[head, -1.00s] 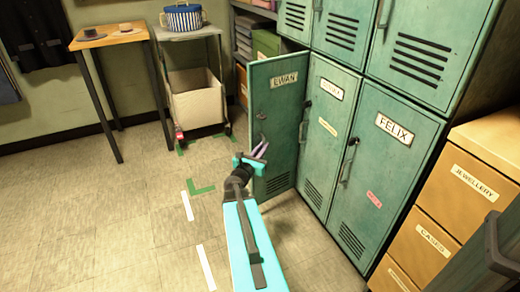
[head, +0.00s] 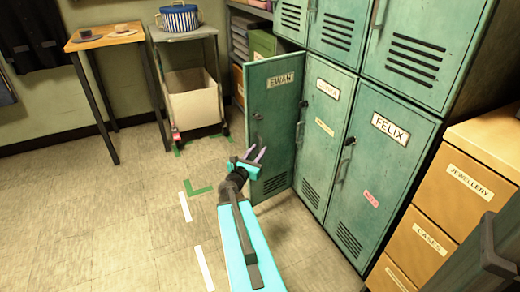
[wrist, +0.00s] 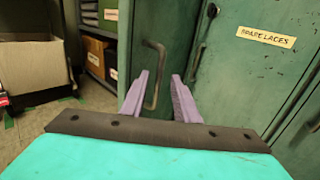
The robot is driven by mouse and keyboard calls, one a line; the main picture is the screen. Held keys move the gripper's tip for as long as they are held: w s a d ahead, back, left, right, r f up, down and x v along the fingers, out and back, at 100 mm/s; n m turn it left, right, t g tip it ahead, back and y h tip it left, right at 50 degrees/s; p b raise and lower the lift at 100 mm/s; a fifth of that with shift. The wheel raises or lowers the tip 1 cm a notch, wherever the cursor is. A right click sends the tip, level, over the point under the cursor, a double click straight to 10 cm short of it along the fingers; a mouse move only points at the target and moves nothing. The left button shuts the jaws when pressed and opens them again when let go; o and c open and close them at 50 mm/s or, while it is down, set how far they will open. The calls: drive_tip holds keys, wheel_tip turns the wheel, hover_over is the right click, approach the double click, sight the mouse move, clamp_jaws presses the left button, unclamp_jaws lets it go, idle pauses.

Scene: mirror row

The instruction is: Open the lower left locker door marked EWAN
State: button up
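The green locker door marked EWAN (head: 283,100) stands swung out from the row, its labelled front turned towards me. Its right edge is by the neighbouring locker and its left edge sticks out into the room. My gripper (head: 257,154) is in front of the lower half of this door. In the wrist view my gripper's two purple fingers (wrist: 161,88) are apart and empty. The door's bent handle (wrist: 157,72) shows between them; I cannot tell whether they touch it. The open locker's inside is hidden behind the door.
The locker marked FELIX (head: 380,180) and the one beside EWAN are shut. A drawer cabinet (head: 465,190) stands at the right. A trolley with a pale bin (head: 195,105) and a small wooden table (head: 103,38) stand at the back left. The floor (head: 100,215) at left is clear.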

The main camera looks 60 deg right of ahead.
drive_tip(key=s+a+p, duration=0.2)
drive_tip(key=a+p, duration=0.7)
drive_tip(key=a, duration=0.2)
drive_tip(key=shift+s+a, duration=0.15)
idle(0.4)
drive_tip(key=shift+p, duration=0.3)
idle(0.3)
